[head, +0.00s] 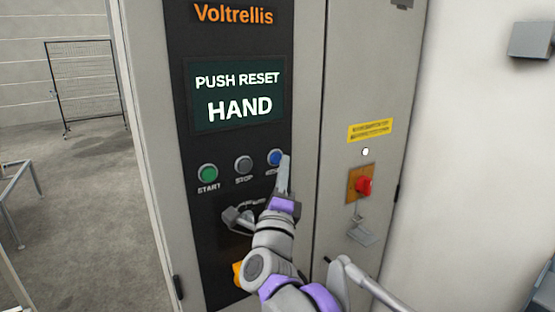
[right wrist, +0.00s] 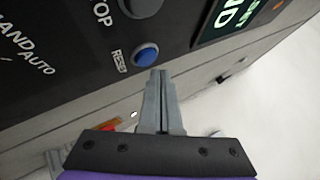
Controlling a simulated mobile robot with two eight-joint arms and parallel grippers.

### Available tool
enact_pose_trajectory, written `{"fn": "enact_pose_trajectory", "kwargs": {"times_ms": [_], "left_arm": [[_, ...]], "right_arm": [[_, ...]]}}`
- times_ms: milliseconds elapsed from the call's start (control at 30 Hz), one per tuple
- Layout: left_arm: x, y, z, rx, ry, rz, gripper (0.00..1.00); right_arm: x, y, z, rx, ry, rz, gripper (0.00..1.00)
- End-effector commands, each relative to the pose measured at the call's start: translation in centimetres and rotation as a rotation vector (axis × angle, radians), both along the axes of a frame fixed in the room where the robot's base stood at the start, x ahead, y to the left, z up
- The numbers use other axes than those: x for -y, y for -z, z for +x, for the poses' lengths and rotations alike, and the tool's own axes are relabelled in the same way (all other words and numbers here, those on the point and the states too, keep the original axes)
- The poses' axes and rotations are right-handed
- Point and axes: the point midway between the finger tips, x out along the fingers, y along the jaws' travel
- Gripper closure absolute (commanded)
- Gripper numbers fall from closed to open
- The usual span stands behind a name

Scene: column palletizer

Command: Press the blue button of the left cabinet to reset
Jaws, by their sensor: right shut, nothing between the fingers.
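The cabinet's black panel carries a blue reset button (head: 275,157), at the right end of a row of buttons under the screen. It also shows in the right wrist view (right wrist: 146,54), with the label RESET beside it. My right gripper (head: 285,160) is shut and empty. Its fingertips are right by the blue button and overlap its edge in the head view. In the right wrist view the closed fingertips (right wrist: 158,73) end just beside the button; I cannot tell whether they touch it. The screen (head: 236,97) reads PUSH RESET HAND. My left gripper is not in view.
A green START button (head: 208,173) and a grey STOP button (head: 244,165) sit left of the blue one. A selector knob (head: 236,217) is below, partly beside my arm. A red rotary switch (head: 363,186) is on the right cabinet door. Open floor lies at left.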

Motion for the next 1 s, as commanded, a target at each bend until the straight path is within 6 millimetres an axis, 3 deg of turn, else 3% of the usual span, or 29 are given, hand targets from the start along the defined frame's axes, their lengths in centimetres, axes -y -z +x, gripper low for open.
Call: {"fn": "enact_pose_trajectory", "kwargs": {"times_ms": [1000], "left_arm": [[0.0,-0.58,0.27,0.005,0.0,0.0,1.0]], "right_arm": [[-0.7,-0.03,0.96,0.0,0.0,0.0,1.0]]}}
